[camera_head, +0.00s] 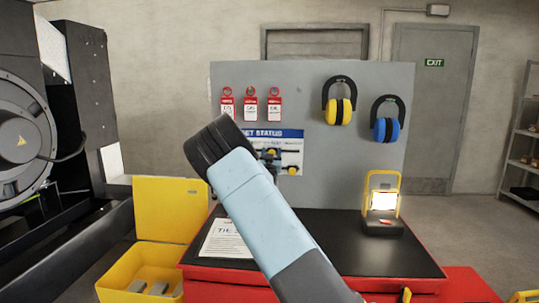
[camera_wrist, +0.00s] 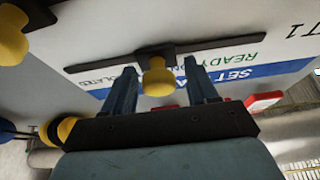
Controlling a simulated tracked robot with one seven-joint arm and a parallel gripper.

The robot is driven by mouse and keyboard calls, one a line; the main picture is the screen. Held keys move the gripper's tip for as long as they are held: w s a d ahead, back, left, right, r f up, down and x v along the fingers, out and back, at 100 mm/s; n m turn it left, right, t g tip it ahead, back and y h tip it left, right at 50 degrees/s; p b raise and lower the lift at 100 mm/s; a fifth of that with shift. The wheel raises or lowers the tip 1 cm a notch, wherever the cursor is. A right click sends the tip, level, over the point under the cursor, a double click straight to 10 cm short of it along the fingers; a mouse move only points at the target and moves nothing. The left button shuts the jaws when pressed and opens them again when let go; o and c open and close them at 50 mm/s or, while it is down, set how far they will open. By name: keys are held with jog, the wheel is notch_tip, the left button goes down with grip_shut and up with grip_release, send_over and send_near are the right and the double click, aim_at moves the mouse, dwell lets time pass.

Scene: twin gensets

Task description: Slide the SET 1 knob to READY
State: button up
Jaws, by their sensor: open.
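The SET STATUS board (camera_head: 291,134) hangs on the grey panel, partly hidden behind my arm. In the wrist view it appears upside down, with "T1" near the top right and the green READY lettering (camera_wrist: 230,58). The yellow SET 1 knob (camera_wrist: 157,76) sits on a dark rail (camera_wrist: 235,43), near the rail's middle. READY lies to its right in this view and the ISOLATED lettering to its left. My gripper (camera_wrist: 160,66) is open, with one blue finger on each side of the knob and visible gaps between. Another yellow knob (camera_wrist: 12,40) shows at the top left.
Red tags (camera_head: 250,108) hang above the board; yellow earmuffs (camera_head: 339,110) and blue earmuffs (camera_head: 387,128) hang to its right. Below are a black-topped red cabinet (camera_head: 330,250), a lamp (camera_head: 382,204) and an open yellow box (camera_head: 170,210).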

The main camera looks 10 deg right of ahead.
jog(key=shift+w+r, duration=0.1)
jog(key=shift+w, duration=0.05)
grip_shut()
dwell(0.5)
